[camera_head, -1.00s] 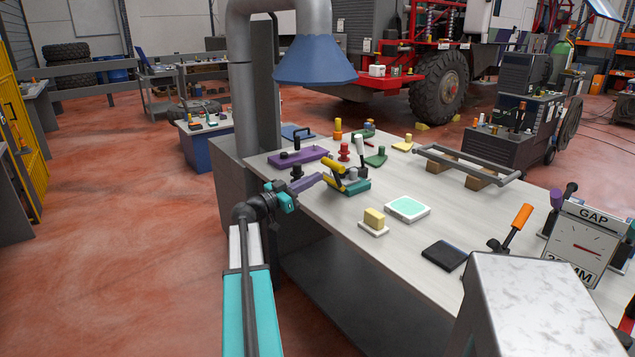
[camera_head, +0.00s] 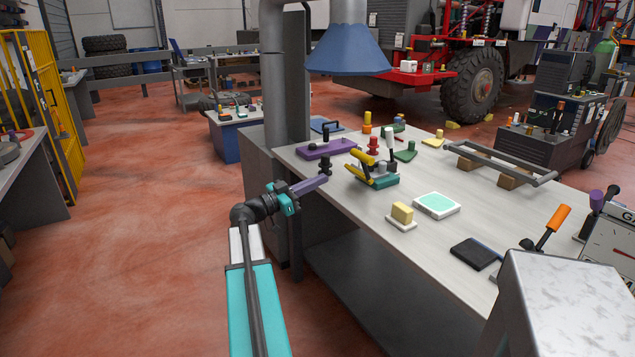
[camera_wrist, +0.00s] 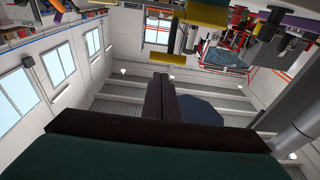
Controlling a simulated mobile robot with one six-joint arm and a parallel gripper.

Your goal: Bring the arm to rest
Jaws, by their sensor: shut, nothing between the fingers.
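My arm reaches up from the bottom of the head view, with a teal and white link and a dark wrist. My gripper (camera_head: 312,184) has purple fingers that are shut and empty. It is held at the left edge of the workbench (camera_head: 345,205), left of the yellow-and-teal clamp and apart from it. In the wrist view the closed fingers (camera_wrist: 161,97) show dark against the ceiling, with nothing between them. The wrist view looks tilted, with bench items along its top edge.
The yellow-and-teal clamp (camera_head: 381,181), a purple fixture (camera_head: 325,149), a yellow block (camera_head: 402,212) and a mint-topped pad (camera_head: 436,204) stand on the bench. A blue extraction hood (camera_head: 347,50) hangs over its back. Red floor (camera_head: 130,240) is open at left.

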